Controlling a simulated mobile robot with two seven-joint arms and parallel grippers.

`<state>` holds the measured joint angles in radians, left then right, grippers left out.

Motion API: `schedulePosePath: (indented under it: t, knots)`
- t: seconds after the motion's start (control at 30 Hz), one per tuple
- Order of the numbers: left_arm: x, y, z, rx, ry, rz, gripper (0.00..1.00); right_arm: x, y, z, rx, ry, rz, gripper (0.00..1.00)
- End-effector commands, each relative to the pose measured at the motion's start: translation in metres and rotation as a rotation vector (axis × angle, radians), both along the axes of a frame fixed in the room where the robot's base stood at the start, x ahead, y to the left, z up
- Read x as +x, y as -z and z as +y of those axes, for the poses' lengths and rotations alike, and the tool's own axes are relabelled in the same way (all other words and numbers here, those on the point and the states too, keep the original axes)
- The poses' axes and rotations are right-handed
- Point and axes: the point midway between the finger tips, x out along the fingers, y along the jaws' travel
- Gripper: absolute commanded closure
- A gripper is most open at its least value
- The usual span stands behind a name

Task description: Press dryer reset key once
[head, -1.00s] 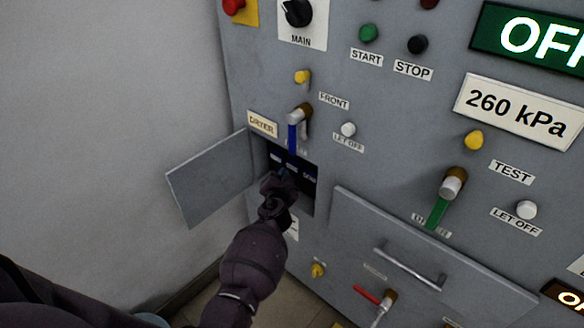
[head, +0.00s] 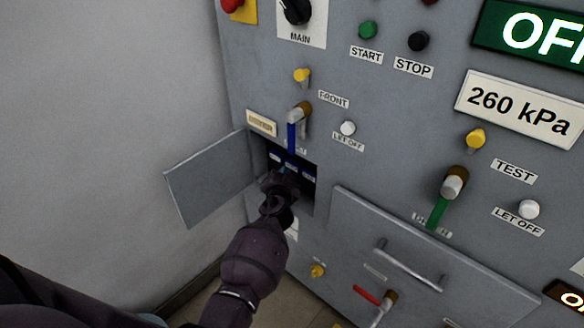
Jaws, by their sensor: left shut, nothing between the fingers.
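A small recess (head: 308,192) in the grey panel stands open, its hinged door (head: 212,178) swung out to the left. Inside the dark recess is a row of small keys with blue-and-white markings (head: 290,166), too small to read. My left gripper (head: 283,176) is shut and empty, its tip at the recess mouth just below the keys. It hides part of the row, and I cannot tell whether it touches a key. A small plate (head: 262,123) sits above the recess; its lettering is not legible now. My right gripper is not in view.
A blue-handled valve (head: 292,136) hangs just above the recess. A white button (head: 348,128) is to its right. A drawer front with a bar handle (head: 410,264), a green-handled valve (head: 438,212) and a red-handled valve (head: 366,295) lie to the right. A bare wall is left.

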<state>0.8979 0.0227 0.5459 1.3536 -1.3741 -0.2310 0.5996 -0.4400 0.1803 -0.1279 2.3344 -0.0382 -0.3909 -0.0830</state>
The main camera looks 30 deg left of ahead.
Motion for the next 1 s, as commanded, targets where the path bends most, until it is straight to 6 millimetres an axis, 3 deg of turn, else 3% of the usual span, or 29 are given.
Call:
schedulePosePath:
  t: [1.0]
  knots:
    - [0.0066,-0.0006,-0.0006,0.001,0.000,-0.001,1.00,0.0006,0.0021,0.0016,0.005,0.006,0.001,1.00]
